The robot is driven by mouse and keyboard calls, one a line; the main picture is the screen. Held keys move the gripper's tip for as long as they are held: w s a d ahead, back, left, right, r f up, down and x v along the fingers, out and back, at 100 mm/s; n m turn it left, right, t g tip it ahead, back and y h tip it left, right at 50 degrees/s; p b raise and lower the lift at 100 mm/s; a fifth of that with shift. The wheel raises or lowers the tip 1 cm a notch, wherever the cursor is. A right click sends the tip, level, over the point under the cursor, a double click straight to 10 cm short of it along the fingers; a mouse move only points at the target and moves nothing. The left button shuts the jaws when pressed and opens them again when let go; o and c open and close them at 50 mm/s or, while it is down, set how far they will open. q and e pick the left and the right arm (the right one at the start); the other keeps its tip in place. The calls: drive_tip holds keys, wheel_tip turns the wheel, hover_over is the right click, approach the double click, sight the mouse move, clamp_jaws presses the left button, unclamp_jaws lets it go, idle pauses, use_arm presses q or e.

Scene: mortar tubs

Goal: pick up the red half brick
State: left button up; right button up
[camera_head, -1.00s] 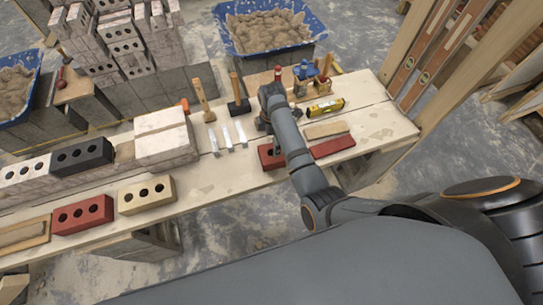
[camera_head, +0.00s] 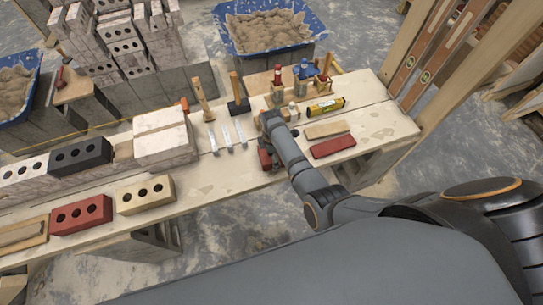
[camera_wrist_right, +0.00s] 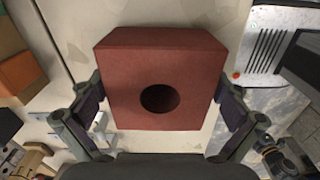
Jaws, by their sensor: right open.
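The red half brick (camera_head: 265,159) stands on the plank bench, mostly hidden by my right gripper (camera_head: 271,150) in the head view. In the right wrist view the half brick (camera_wrist_right: 165,75) is large and central, with one round hole in the face toward the camera. My right gripper (camera_wrist_right: 160,92) is open, one finger on each side of the brick. A gap shows near the right finger; whether the left finger touches cannot be told. My left gripper is not in view.
A flat red piece (camera_head: 333,147) and a tan one (camera_head: 326,129) lie to the right. A full red brick (camera_head: 83,214) is at the left.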

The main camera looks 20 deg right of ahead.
drive_tip(key=shift+c, duration=0.3)
drive_tip(key=c, duration=1.4)
drive_tip(key=shift+r, duration=0.1)
drive_tip(key=shift+c, duration=0.9)
drive_tip(key=shift+r, duration=0.1)
